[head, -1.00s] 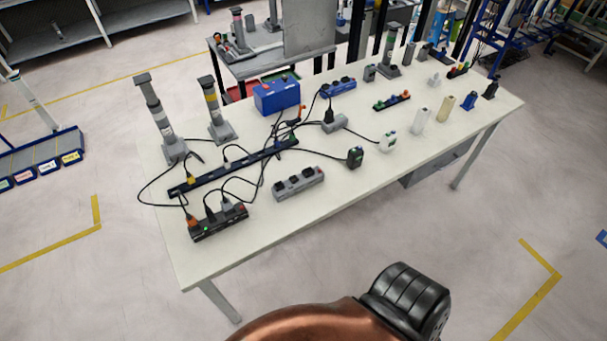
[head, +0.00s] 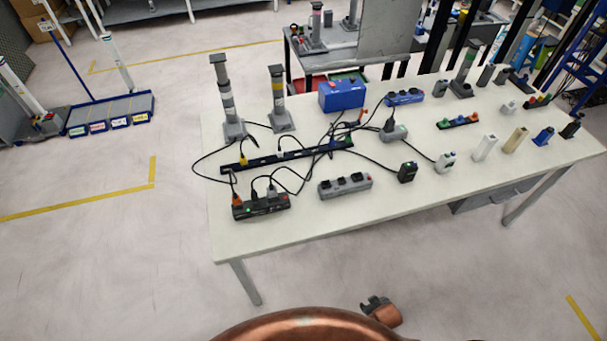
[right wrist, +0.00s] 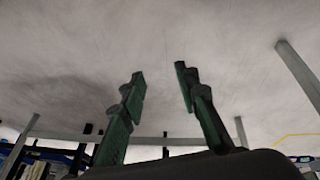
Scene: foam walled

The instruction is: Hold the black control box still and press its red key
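A black box-like strip (head: 262,207) lies at the front left of the white table, with plugs and cables on it. It has a small green light and a red spot at its right end, which looks like the red key. My right gripper (head: 371,304) is low in front of the table, well apart from the strip. My left gripper is not in view.
The white table (head: 330,222) also bears a grey strip (head: 345,186), a small black box (head: 407,172), a blue box (head: 342,95), two posts (head: 226,100) (head: 279,100) and several small items. Cables cross its left half. Floor in front is clear.

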